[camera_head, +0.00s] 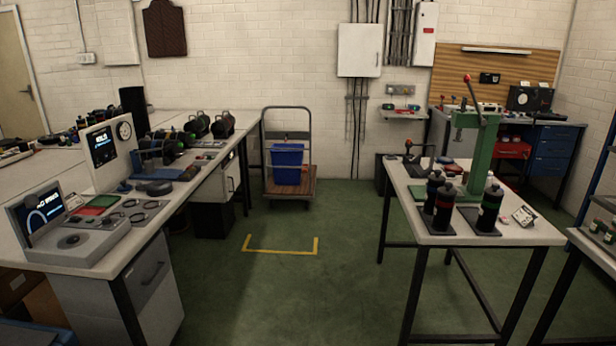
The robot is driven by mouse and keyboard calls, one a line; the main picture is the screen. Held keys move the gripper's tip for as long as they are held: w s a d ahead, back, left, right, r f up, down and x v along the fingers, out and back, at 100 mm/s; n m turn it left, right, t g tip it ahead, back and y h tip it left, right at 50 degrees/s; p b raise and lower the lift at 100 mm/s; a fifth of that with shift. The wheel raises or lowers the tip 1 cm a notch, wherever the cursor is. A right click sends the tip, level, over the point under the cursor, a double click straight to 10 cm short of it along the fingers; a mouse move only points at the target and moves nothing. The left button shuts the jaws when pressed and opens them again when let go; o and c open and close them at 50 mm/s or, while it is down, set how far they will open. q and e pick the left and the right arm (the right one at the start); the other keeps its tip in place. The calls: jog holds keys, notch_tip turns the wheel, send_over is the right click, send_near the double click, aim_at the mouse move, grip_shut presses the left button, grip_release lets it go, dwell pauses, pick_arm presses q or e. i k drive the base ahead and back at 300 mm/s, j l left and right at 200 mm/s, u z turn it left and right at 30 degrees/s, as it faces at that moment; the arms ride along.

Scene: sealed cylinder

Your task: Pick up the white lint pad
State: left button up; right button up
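I cannot make out a white lint pad for certain in the head view. A small white piece with dark marks (524,216) stands at the right end of the right-hand table, but it looks more like a card or label. Small items on the left bench are too small to tell apart. Neither of my grippers shows in this view.
A long white left bench (200,190) holds screens, a red tray (96,205), rings and black cylinders. The right table (470,232) holds a green press (482,150) and dark bottles (444,207). A trolley (290,190) with a blue bin (287,163) stands behind open green floor.

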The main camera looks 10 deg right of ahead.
aim_at(449, 175)
jog(key=i, duration=4.55)
jog(key=i+z, duration=0.45)
jog(key=i+j+z, duration=0.2)
jog(key=z, duration=0.2)
jog(key=i+j+z, duration=0.25)
jog(key=z, duration=0.2)
jog(key=i, duration=0.1)
